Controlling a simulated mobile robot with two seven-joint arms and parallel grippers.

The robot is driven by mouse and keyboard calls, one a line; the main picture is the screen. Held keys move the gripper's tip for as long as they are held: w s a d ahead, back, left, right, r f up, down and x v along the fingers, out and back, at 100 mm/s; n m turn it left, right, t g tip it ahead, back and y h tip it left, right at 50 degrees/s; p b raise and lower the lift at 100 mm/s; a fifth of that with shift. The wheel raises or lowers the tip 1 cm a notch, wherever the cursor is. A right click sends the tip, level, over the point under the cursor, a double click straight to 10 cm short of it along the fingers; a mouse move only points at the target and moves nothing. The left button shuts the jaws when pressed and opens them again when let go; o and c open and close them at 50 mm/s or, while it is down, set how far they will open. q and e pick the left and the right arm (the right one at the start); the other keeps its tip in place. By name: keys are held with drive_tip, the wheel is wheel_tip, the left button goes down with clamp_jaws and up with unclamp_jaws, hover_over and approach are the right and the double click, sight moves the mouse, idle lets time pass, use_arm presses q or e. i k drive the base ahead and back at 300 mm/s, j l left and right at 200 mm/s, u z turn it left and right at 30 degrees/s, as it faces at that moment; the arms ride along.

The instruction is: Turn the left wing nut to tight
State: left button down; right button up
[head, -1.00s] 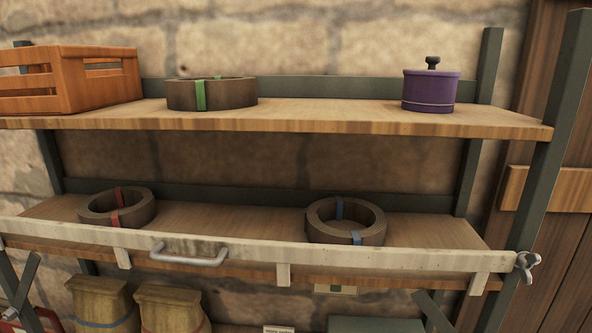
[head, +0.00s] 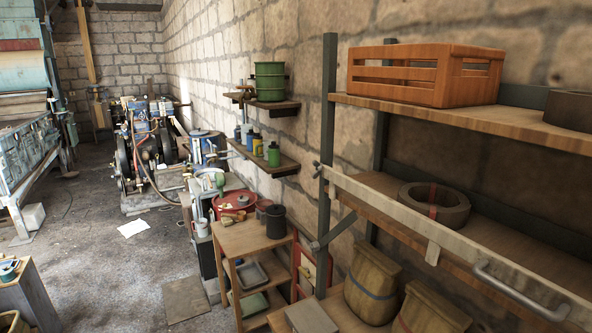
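A small grey fitting that looks like the left wing nut (head: 317,168) sits at the left end of a pale wooden bar (head: 390,215), by the shelf's front left post. It is small in the head view, and I cannot tell the angle of its wings or how tight it is. The bar runs along the front of the middle shelf and carries a metal handle (head: 510,287). Neither of my grippers is in view.
The metal-post shelf (head: 327,130) holds an orange crate (head: 425,75) and a dark ring with a red band (head: 435,204). Sacks (head: 372,280) stand below. A small wooden table (head: 250,238) stands left of it. An engine (head: 150,145) is farther back; open floor (head: 130,275) lies left.

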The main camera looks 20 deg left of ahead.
sight(318, 165)
drive_tip(key=u, duration=0.55)
drive_tip(key=i+j+u, duration=0.15)
drive_tip(key=i+j, duration=0.15)
drive_tip(key=i, duration=0.2)
drive_tip(key=i+j+u, duration=0.1)
drive_tip(key=i+j, duration=0.2)
drive_tip(key=i, duration=0.2)
drive_tip(key=i+j+u, duration=0.15)
drive_tip(key=i, duration=0.35)
